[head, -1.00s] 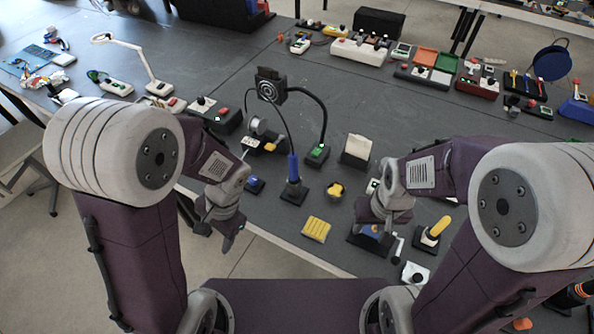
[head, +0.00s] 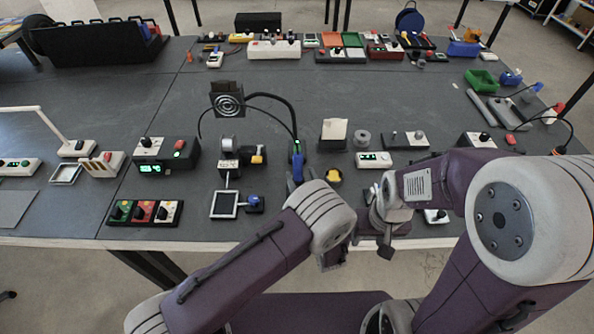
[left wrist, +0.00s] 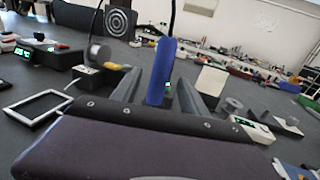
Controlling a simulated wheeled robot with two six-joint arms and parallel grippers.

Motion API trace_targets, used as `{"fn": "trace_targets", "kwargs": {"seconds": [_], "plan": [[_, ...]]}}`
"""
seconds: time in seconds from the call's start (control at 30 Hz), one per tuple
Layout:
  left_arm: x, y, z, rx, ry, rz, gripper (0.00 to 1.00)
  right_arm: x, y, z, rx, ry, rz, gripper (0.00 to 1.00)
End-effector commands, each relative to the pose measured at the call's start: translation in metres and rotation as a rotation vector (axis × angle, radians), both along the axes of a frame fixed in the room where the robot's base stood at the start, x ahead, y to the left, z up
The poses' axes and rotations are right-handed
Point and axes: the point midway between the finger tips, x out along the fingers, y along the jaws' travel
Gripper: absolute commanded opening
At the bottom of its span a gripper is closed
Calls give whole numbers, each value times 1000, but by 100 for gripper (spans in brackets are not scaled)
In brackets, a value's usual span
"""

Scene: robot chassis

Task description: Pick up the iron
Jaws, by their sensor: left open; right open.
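The iron, with a blue upright handle and a dark cable, stands on the table in the head view (head: 297,153). In the left wrist view its blue handle (left wrist: 161,72) rises between the two fingers of my left gripper (left wrist: 158,82). Those fingers are apart, one on each side of the handle; I cannot tell whether either touches it. In the head view my left forearm partly hides this gripper and the iron's base. My right gripper (head: 385,247) is open and empty by the table's front edge, to the right of the iron.
A black fan-like device (head: 228,100) stands behind and left of the iron. A yellow-topped button (head: 333,177) and a white-topped block (head: 334,133) are close on its right. A framed pad (head: 225,204) lies front left.

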Motion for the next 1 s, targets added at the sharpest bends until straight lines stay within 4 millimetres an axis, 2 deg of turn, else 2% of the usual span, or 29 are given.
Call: {"fn": "trace_targets", "kwargs": {"seconds": [0.1, 0.37, 0.6, 0.87, 1.0], "plan": [[19, 6, 2, -1, 0, 5, 52, 0, 0, 6, 0, 0, 0, 46], [35, 11, 3, -1, 1, 5, 52, 0, 0, 10, 0, 0, 0, 46], [74, 19, 5, -1, 1, 5, 52, 0, 0, 18, 0, 0, 0, 46], [78, 20, 4, 0, 1, 3, 52, 0, 0, 18, 0, 0, 0, 46], [78, 20, 4, 0, 1, 3, 13, 0, 0, 18, 0, 0, 0, 46]]}}
